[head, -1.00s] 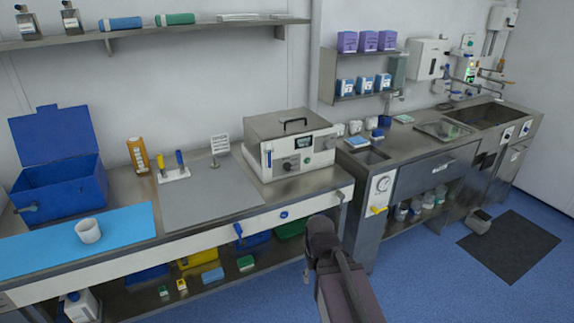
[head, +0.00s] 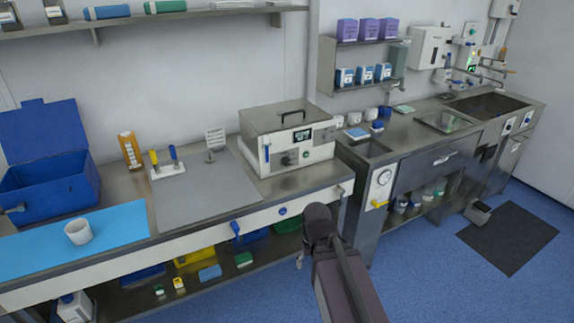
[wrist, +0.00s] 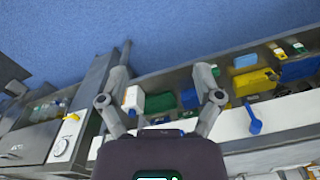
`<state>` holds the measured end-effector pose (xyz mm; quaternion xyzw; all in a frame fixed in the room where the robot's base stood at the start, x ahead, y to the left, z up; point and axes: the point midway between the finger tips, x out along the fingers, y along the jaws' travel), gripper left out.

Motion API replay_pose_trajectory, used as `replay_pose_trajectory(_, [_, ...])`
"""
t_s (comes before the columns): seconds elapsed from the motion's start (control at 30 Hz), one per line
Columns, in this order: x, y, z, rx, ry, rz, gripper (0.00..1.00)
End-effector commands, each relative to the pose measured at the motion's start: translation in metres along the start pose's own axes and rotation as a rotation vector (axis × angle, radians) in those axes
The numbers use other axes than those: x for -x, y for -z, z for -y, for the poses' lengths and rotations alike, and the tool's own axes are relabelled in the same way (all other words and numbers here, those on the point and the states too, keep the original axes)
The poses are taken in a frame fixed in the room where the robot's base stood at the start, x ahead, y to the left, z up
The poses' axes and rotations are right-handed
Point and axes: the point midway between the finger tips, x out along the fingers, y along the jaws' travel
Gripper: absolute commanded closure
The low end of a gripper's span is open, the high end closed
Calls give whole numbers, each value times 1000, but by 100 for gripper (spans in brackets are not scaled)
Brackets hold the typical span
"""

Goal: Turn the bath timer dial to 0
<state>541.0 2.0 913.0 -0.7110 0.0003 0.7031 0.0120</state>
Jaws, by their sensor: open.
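The dial's setting is too small to read. My gripper (wrist: 163,65) is open and empty in the wrist view, in front of the bench, apart from the bath.
A blue lever (wrist: 253,121) sticks out from the bench front. A grey mat (head: 205,190) lies left of the bath.

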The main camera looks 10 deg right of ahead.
Motion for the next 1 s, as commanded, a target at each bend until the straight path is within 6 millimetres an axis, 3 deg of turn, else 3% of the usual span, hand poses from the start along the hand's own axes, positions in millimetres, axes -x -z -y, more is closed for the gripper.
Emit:
replay_pose_trajectory(0.27, [-16, 42, 20, -200, 181, -104, 13])
replay_pose_trajectory(0.47, [-21, 100, 45, -513, 466, -203, 13])
replay_pose_trajectory(0.63, [-12, 155, 56, -838, 766, -237, 13])
replay_pose_trajectory(0.83, [8, 216, 50, -1230, 1141, -190, 13])
replay_pose_trajectory(1.0, [26, 262, 26, -1557, 1470, -69, 13])
